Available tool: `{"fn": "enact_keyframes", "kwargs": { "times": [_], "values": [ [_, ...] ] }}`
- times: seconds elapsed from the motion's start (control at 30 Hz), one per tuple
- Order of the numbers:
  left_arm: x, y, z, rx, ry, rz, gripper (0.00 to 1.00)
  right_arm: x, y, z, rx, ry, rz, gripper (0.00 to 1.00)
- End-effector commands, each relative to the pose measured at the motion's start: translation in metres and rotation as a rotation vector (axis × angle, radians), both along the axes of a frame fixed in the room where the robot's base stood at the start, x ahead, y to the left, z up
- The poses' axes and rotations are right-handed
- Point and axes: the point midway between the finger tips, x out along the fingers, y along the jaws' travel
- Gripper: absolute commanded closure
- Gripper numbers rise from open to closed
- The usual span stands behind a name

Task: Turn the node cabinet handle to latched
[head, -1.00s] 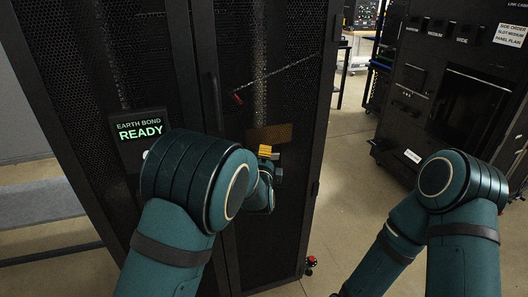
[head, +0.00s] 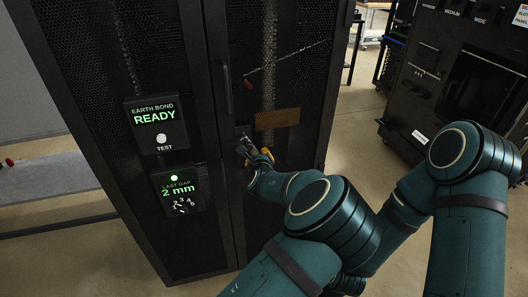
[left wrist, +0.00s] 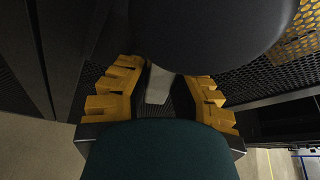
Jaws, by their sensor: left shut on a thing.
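The node cabinet (head: 290,80) is a tall black rack with perforated doors. Its small grey handle (head: 243,138) sits low on the right door, beside the seam, partly covered by my left gripper (head: 256,153). In the left wrist view the grey handle (left wrist: 158,84) stands between my yellow finger pads, and my left gripper is shut on it. The dark round body in front hides part of it, so I cannot tell its exact angle. My right arm is bent at the right; its gripper is not in view.
A panel reading EARTH BOND READY (head: 155,125) and a LAST GAP 2 mm panel (head: 180,190) are on the left door. A dark vertical pull (head: 228,90) stands above the handle. A black machine (head: 455,80) stands at the right. Floor between is clear.

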Motion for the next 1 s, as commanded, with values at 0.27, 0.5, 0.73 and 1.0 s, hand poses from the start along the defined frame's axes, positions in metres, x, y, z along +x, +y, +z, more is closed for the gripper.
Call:
{"fn": "enact_keyframes", "kwargs": {
  "times": [0.27,0.5,0.73,1.0],
  "values": [
    [-0.007,0.018,-0.01,0.235,0.078,-0.001,1.0,-0.001,0.0,-0.003,0.0,0.002,0.002,0.56],
    [-0.01,0.031,-0.012,0.378,0.126,0.0,1.0,-0.001,0.0,-0.004,0.0,0.003,0.002,0.56],
    [-0.013,0.037,-0.012,0.451,0.152,0.001,1.0,-0.002,0.0,-0.004,0.001,0.003,0.003,0.56],
    [-0.014,0.04,-0.012,0.479,0.162,0.001,1.0,-0.002,0.0,-0.005,0.001,0.004,0.004,0.56]
  ]
}}
